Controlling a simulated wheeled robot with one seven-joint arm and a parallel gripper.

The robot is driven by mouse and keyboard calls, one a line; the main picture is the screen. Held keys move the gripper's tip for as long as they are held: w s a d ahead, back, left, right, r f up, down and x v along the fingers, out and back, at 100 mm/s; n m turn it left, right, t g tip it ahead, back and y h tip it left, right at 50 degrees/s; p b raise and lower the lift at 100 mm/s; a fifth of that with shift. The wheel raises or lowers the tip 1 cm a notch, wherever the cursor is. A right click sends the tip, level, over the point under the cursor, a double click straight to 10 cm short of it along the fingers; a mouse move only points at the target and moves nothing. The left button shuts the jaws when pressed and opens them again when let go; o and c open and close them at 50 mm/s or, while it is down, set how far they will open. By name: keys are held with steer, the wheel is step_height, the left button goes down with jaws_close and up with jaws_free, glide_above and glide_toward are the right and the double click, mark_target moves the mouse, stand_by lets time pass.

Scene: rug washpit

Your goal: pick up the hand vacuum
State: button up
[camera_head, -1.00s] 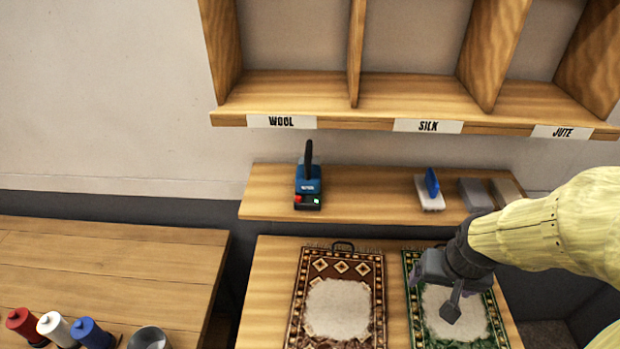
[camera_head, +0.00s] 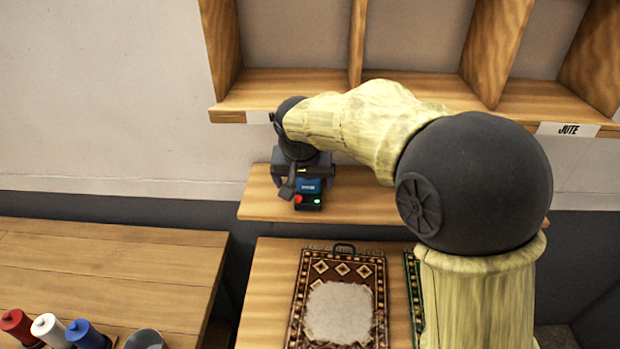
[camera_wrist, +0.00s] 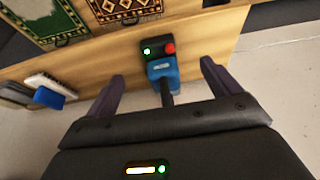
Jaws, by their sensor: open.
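The hand vacuum is a blue body with a dark upright handle (camera_wrist: 166,97). It stands at a black base with a red button and a green light, on the narrow wooden shelf. In the head view its blue body (camera_head: 309,185) shows just below my gripper (camera_head: 303,182), which hides the handle. In the wrist view my gripper (camera_wrist: 160,85) is open, with one purple-grey finger on each side of the vacuum. The handle lies between the fingers, and I see a gap on both sides.
The shelf (camera_head: 255,205) also bears a white block with a blue top (camera_wrist: 48,97) and grey blocks (camera_wrist: 15,95), left in the wrist view. Wooden cubbies (camera_head: 290,82) hang above. Below lie a brown patterned rug (camera_head: 378,300) and a green one (camera_head: 411,270). Spools stand lower left.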

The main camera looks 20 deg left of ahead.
steer(key=shift+f, duration=0.1)
steer(key=p, duration=0.2)
glide_above(308, 202)
steer(key=s, duration=0.3)
steer(key=shift+w+d+f, duration=0.1)
steer(key=shift+f, duration=1.45)
steer(key=shift+w+f, duration=0.1)
steer(key=shift+f, duration=1.4)
steer(key=shift+f+p, duration=0.1)
steer(key=shift+p, duration=0.25)
steer(key=p+x, duration=0.1)
steer(key=x, duration=0.1)
steer(key=p+x, duration=0.1)
steer(key=shift+w+d+f+p, duration=0.15)
steer(key=shift+w+f+p, duration=0.15)
steer(key=shift+w, duration=0.1)
steer(key=shift+w+f, duration=0.2)
steer(key=shift+f, duration=0.4)
steer(key=c, duration=1.4)
steer(key=shift+r, duration=0.1)
steer(key=shift+c, duration=0.4)
